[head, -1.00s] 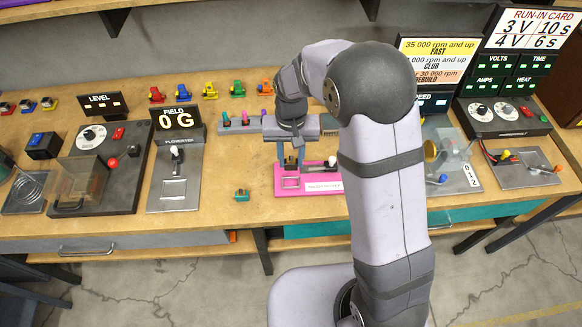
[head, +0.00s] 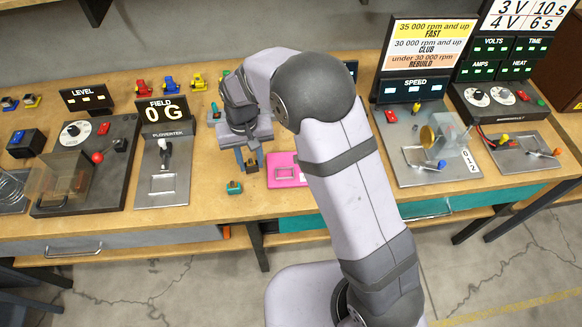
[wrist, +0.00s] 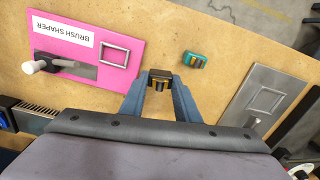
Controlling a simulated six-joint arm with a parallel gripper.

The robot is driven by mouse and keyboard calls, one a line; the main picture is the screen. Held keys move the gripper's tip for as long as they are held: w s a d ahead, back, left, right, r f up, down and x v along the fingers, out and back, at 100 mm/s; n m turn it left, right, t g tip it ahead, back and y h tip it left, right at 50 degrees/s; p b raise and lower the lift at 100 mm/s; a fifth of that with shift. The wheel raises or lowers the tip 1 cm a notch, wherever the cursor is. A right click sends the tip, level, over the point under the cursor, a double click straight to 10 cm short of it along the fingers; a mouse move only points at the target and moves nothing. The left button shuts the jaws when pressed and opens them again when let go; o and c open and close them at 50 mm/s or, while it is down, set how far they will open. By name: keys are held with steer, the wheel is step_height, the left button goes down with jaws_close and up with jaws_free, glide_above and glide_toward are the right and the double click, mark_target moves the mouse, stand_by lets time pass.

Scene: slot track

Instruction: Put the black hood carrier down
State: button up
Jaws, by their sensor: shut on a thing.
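My gripper (head: 250,164) is shut on the black hood carrier (wrist: 160,77), a small dark block with brassy parts on its near side in the wrist view. The blue-grey fingers hold it from both sides, over bare wood beside the pink brush shaper plate (wrist: 85,50). I cannot tell whether its underside touches the bench. In the head view, the carrier is small and mostly hidden between the fingers. A teal carrier (wrist: 200,60) lies on the bench close by; it also shows in the head view (head: 234,187).
The metal plate (wrist: 262,100) of the field tester, also in the head view (head: 163,184), lies on the other side of the teal carrier. Bare wood (head: 213,196) lies between them. The bench's front edge is near. Several coloured carriers (head: 171,84) stand at the back.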

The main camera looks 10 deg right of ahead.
steer(key=w+a, duration=0.2)
steer(key=a, duration=0.1)
steer(key=w+a, duration=0.1)
steer(key=a, duration=0.1)
steer(key=shift+w+r+b, duration=0.35)
steer(key=shift+w, duration=0.05)
steer(key=w+a+r, duration=0.2)
steer(key=w+r, duration=0.1)
steer(key=r, duration=0.2)
steer(key=shift+m, duration=0.7)
steer(key=shift+s+d+f+p, duration=0.25)
steer(key=shift+f+p, duration=0.3)
steer(key=shift+f, duration=1.05)
steer(key=shift+s+d+f+p, duration=0.25)
steer(key=shift+f+p, duration=0.35)
steer(key=shift+f, duration=1.05)
steer(key=shift+s+d+f+p, duration=0.15)
steer(key=shift+s+f+p, duration=0.3)
steer(key=shift+f, duration=1.15)
steer(key=shift+w, duration=0.1)
steer(key=shift+f, duration=0.2)
steer(key=o, duration=1.1)
